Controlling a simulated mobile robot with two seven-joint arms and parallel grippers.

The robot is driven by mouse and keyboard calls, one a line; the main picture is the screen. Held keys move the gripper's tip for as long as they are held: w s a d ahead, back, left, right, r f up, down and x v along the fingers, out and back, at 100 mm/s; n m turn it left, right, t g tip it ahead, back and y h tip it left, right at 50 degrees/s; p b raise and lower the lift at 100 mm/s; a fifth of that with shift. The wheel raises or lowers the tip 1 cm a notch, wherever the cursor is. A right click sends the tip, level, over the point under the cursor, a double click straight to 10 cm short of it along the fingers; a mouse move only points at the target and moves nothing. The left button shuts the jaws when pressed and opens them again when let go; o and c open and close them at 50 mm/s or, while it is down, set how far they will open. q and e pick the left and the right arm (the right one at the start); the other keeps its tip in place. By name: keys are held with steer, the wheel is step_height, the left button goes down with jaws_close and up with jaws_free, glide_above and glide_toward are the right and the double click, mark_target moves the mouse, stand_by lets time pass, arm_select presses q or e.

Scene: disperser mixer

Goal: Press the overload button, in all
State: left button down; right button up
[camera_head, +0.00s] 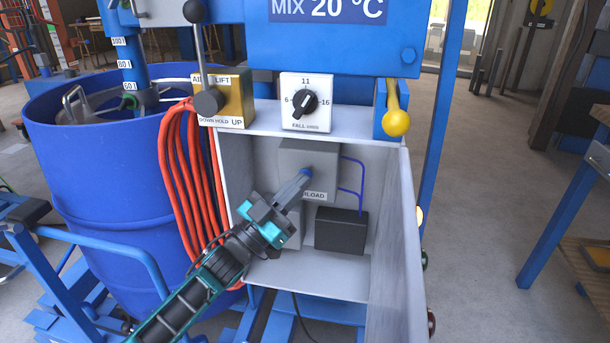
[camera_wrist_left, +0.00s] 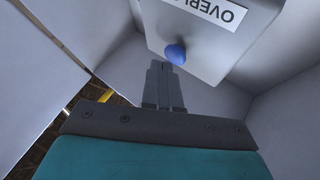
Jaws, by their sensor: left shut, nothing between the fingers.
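The overload button is a small blue knob (camera_wrist_left: 176,54) on a grey box (camera_wrist_left: 215,35) labelled OVERLOAD, seen upside down in the left wrist view. In the head view the grey box (camera_head: 322,160) is mounted inside an open cabinet, and the blue button (camera_head: 306,173) shows just at my fingertips. My left gripper (camera_head: 301,178) reaches into the cabinet with its fingers shut and empty. In the left wrist view the fingertips (camera_wrist_left: 164,68) are right by the button; I cannot tell whether they touch it. My right gripper is not in view.
The cabinet (camera_head: 392,230) has side walls close around my left arm. A dark box (camera_head: 341,230) sits below the overload box. Above are a dial (camera_head: 305,102), a lift lever box (camera_head: 227,100) and a yellow knob (camera_head: 396,122). Orange cable (camera_head: 180,165) and a blue drum (camera_head: 110,170) stand left.

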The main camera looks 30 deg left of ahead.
arm_select(q)
steer(key=shift+w+a, duration=0.1)
steer(key=shift+w, duration=0.35)
stand_by(0.6)
steer(key=shift+s, duration=0.2)
steer(key=shift+s+d+p, duration=0.25)
steer(key=shift+s+p, duration=0.2)
steer(key=shift+s, duration=0.2)
steer(key=s+p, duration=0.1)
steer(key=s, duration=0.1)
steer(key=s+d+p, duration=0.1)
steer(key=s, duration=0.2)
steer(key=shift+d+p, duration=0.1)
steer(key=shift+p, duration=0.2)
stand_by(0.7)
